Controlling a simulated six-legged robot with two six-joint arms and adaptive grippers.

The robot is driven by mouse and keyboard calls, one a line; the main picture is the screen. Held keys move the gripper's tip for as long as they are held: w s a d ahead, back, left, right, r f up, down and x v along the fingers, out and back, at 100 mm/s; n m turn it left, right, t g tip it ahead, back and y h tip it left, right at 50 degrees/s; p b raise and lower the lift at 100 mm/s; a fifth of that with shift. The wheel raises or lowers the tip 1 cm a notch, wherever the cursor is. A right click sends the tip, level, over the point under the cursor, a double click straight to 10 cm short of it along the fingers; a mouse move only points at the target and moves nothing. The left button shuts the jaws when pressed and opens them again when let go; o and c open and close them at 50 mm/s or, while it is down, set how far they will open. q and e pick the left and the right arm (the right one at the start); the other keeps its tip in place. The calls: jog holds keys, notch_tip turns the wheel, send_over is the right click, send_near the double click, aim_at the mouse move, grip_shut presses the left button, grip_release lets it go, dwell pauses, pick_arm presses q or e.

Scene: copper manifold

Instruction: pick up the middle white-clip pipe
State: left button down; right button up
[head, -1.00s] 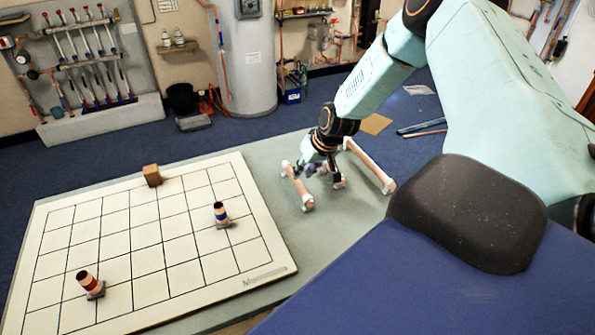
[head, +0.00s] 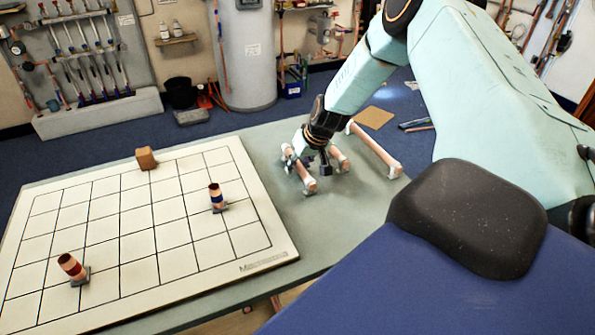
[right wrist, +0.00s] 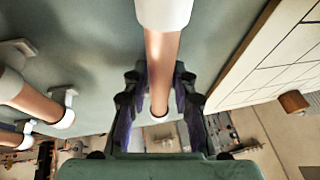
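Three copper-coloured pipes with white clip ends lie on the green-grey table. The left pipe (head: 308,184) is closest to the board, the middle pipe (head: 341,161) is just right of it, and the longer right pipe (head: 374,148) is farthest right. My right gripper (head: 307,164) is low over the left pipe, hiding part of it. In the right wrist view, that pipe (right wrist: 162,48) runs between the open fingers, with a gap on each side. The middle pipe (right wrist: 32,103) lies to the left there, outside the fingers. My left gripper is not in view.
A white gridded board (head: 140,245) fills the table's left side. Bare table (head: 330,225) lies in front of the pipes.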

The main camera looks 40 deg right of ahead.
jog(key=shift+s+r, duration=0.2)
jog(key=shift+c, duration=0.3)
jog(key=shift+w+f, duration=0.15)
jog(key=shift+c, duration=1.3)
grip_shut()
